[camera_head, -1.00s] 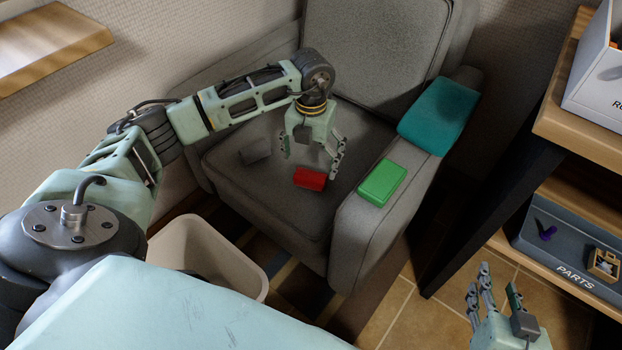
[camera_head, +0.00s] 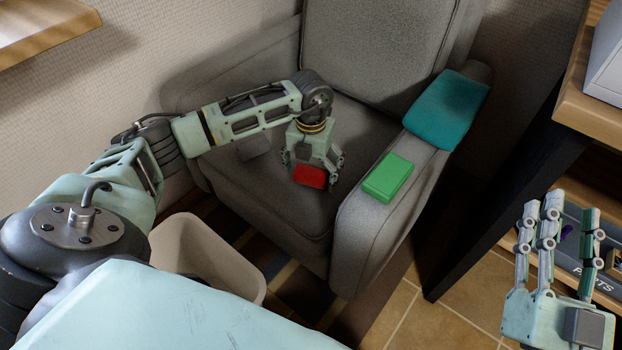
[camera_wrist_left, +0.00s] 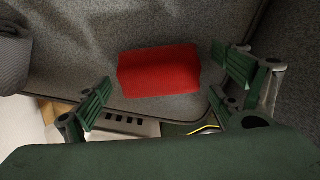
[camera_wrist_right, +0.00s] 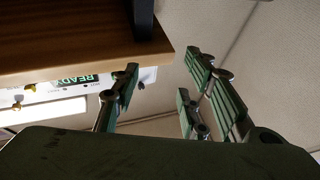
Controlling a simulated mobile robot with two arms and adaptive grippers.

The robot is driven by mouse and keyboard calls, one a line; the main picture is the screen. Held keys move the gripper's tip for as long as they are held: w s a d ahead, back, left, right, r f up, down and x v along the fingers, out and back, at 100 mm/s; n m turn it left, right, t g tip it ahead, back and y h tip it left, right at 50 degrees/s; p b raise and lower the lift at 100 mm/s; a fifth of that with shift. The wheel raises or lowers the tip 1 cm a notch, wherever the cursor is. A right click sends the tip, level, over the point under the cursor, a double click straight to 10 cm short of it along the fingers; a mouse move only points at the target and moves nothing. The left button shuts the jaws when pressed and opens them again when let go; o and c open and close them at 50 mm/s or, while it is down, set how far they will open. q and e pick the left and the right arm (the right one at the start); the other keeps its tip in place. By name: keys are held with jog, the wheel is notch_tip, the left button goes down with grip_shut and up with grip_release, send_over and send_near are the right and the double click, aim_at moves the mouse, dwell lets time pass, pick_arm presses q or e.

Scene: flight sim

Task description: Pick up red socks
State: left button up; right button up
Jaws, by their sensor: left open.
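The red socks (camera_head: 309,176) are a folded red bundle lying on the seat of a grey armchair, near its front. My left gripper (camera_head: 312,168) is lowered over the seat right at the red socks. In the left wrist view the red socks (camera_wrist_left: 160,71) lie between and just beyond the spread fingers of my left gripper (camera_wrist_left: 165,95), which is open and does not grip them. My right gripper (camera_head: 557,225) is raised at the right, beside the shelf, with its fingers apart and nothing between them. The right wrist view also shows it empty (camera_wrist_right: 160,100).
A grey folded bundle (camera_head: 254,145) lies on the seat left of my left gripper. A green folded bundle (camera_head: 388,178) and a teal cloth (camera_head: 446,109) lie on the chair's right armrest. A beige bin (camera_head: 205,260) stands in front. A wooden shelf with a parts tray (camera_head: 577,233) is at the right.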

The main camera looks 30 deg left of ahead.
pick_arm(q)
jog(key=shift+f, duration=0.9)
pick_arm(e)
jog(key=shift+s+r+t, duration=0.35)
jog(key=shift+r+t, duration=0.1)
jog(key=shift+r, duration=0.25)
jog(key=shift+s+r+t, duration=0.35)
jog(key=shift+r+t, duration=0.1)
jog(key=shift+r, duration=0.2)
pick_arm(q)
jog(key=c, duration=1.2)
